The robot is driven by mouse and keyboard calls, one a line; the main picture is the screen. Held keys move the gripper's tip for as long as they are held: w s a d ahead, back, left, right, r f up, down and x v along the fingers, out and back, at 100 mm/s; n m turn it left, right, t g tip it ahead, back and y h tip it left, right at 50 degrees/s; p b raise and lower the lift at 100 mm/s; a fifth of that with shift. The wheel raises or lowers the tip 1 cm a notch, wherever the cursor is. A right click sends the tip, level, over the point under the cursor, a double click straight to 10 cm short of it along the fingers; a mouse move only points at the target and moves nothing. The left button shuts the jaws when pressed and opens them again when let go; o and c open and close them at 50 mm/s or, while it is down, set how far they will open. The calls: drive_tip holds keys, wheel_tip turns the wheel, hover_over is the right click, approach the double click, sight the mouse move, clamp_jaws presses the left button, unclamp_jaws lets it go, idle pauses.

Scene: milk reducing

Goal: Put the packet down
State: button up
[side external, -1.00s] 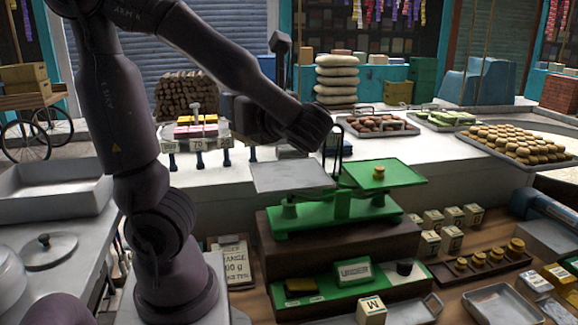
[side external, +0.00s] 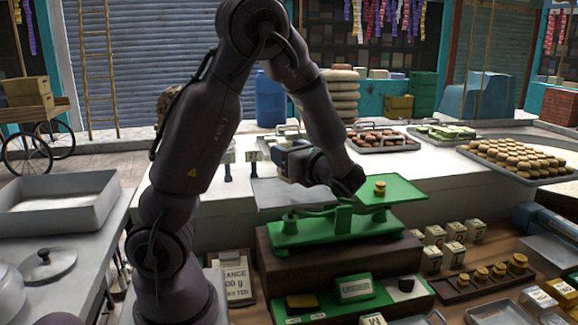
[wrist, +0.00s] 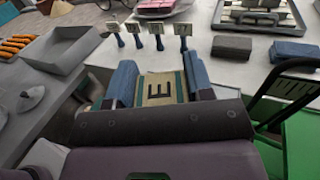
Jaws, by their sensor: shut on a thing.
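My gripper (wrist: 160,84) has two blue fingers shut on a cream packet with green edging and a black E (wrist: 160,92), seen in the wrist view. In the side external view my gripper (side external: 284,158) is low over the far edge of the scale's grey left pan (side external: 275,194). The packet is hard to make out there, and I cannot tell whether it touches the pan. The green balance scale (side external: 335,226) stands on a dark stepped stand. Its green right pan (side external: 405,192) carries brass weights (side external: 379,188).
Several lettered packets (side external: 431,259) and a rack of brass weights (side external: 481,276) stand right of the scale. Small price signs (wrist: 158,30) stand on the white counter ahead.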

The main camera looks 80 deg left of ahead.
drive_tip(key=shift+f, duration=1.45)
drive_tip(key=shift+f, duration=0.1)
